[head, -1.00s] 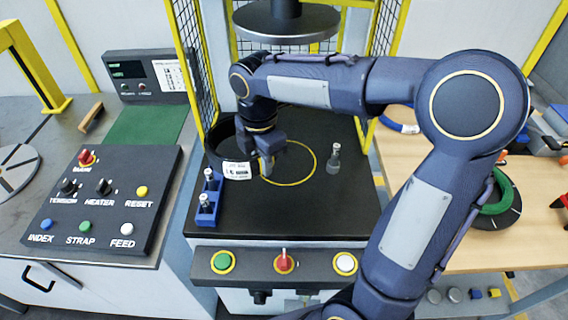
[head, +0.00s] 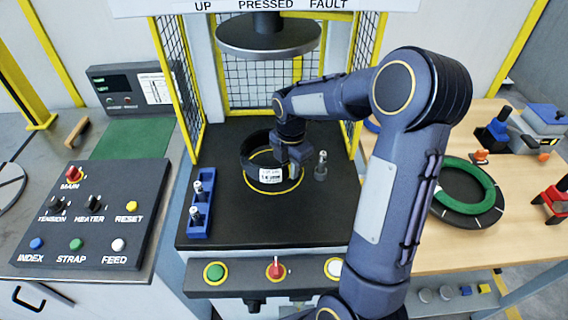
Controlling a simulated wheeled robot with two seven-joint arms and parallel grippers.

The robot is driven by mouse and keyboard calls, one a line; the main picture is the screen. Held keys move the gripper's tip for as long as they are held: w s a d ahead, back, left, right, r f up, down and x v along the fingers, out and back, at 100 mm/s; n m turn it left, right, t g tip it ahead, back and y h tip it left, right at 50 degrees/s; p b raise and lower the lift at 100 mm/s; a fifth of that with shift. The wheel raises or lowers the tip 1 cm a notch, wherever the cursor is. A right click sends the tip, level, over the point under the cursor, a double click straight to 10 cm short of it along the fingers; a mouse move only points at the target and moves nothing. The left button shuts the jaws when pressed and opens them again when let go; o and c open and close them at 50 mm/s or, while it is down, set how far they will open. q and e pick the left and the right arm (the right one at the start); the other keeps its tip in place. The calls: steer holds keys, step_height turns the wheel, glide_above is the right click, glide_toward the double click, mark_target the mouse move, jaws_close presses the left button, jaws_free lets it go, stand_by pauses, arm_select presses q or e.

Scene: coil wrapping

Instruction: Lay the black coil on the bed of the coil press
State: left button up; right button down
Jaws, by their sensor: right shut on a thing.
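The black coil (head: 257,165) with a white label is over the bed of the coil press (head: 235,225), largely inside the yellow ring marked there. I cannot tell whether it touches the bed or is held just above it. My right gripper (head: 291,165) is shut on the coil's right side wall and hides part of it. The round press plate (head: 268,36) hangs raised above the bed. My left gripper is not in view.
A blue holder (head: 201,212) with metal pins stands at the bed's left, and a single metal pin (head: 321,166) stands just right of the gripper. Yellow-framed mesh guards (head: 180,85) flank the press.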

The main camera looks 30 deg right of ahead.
steer(key=shift+w+d+f, duration=0.1)
steer(key=shift+d+f, duration=0.05)
steer(key=shift+d, duration=0.05)
steer(key=shift+d+f, duration=0.2)
steer(key=shift+f, duration=1.55)
steer(key=shift+w+f, duration=0.1)
steer(key=c, duration=1.3)
jaws_free()
steer(key=shift+f, duration=0.1)
